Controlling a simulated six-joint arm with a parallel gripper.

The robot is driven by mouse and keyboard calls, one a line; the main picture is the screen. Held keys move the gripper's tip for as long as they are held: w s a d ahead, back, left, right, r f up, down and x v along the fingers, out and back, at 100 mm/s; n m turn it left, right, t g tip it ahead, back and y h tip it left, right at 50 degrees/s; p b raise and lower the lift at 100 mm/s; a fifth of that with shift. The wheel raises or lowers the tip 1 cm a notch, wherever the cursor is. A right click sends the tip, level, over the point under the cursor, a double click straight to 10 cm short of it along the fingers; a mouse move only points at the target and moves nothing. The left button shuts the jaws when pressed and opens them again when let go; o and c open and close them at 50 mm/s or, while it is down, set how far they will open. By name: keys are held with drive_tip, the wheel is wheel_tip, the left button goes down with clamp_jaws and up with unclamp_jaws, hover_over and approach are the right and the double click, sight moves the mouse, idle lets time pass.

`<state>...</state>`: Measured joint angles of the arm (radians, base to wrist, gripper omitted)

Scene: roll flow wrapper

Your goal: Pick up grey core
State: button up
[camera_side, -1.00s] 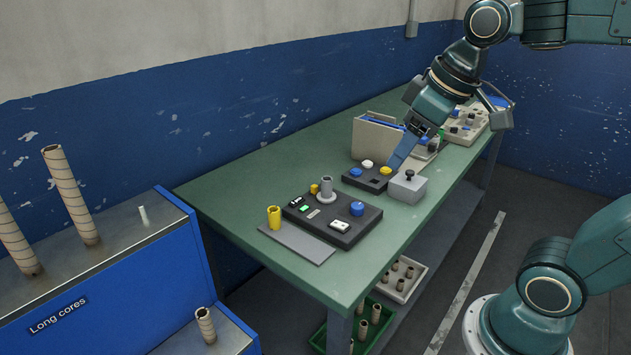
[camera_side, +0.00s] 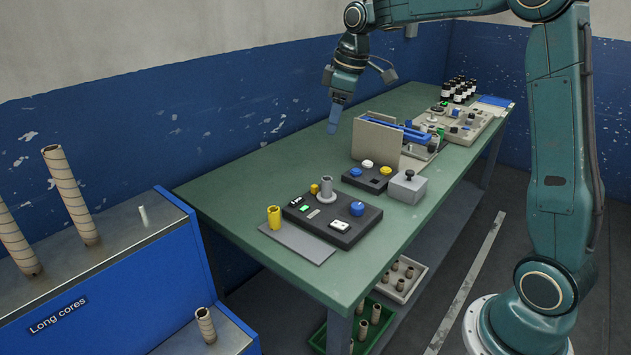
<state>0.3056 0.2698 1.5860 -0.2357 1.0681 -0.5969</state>
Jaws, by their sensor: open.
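A grey core (camera_side: 326,188), a short upright tube with a wider round foot, stands on the black panel (camera_side: 345,236) on the green table. A yellow core (camera_side: 274,218) stands upright to its left on a flat grey plate (camera_side: 296,244). My gripper (camera_side: 333,126) is open and points down over the back part of the table, well above and behind the grey core. It touches nothing that I can see. From this side its blue fingers overlap, so the gap between them is hidden.
A small black box with coloured buttons (camera_side: 368,180), a grey box with a black knob (camera_side: 407,188) and a beige upright holder (camera_side: 375,143) stand to the right. Bottles (camera_side: 459,92) stand at the far end. The table's back left is clear.

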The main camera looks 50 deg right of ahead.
drive_tip(key=w+d+f+n, duration=0.1)
drive_tip(key=w+d+f, duration=0.5)
drive_tip(key=n+g, duration=0.1)
drive_tip(key=n, duration=0.1)
approach(326, 184)
wheel_tip(326, 184, up, 3)
drive_tip(key=w+d, duration=0.1)
drive_tip(key=d, duration=0.1)
drive_tip(key=shift+w+f+y, duration=0.15)
drive_tip(key=shift+f+y, duration=0.1)
drive_tip(key=shift+y, duration=0.05)
drive_tip(key=shift+f, duration=0.1)
drive_tip(key=shift+w+a+f, duration=0.15)
drive_tip(key=shift+f, duration=1.25)
drive_tip(key=shift+w+a+f, duration=0.1)
drive_tip(key=shift+w+f, duration=0.05)
drive_tip(key=shift+f, duration=1.2)
drive_tip(key=shift+w+a+f, duration=0.15)
drive_tip(key=shift+f, duration=1.25)
drive_tip(key=shift+w+a+f, duration=0.15)
drive_tip(key=shift+f, duration=2.45)
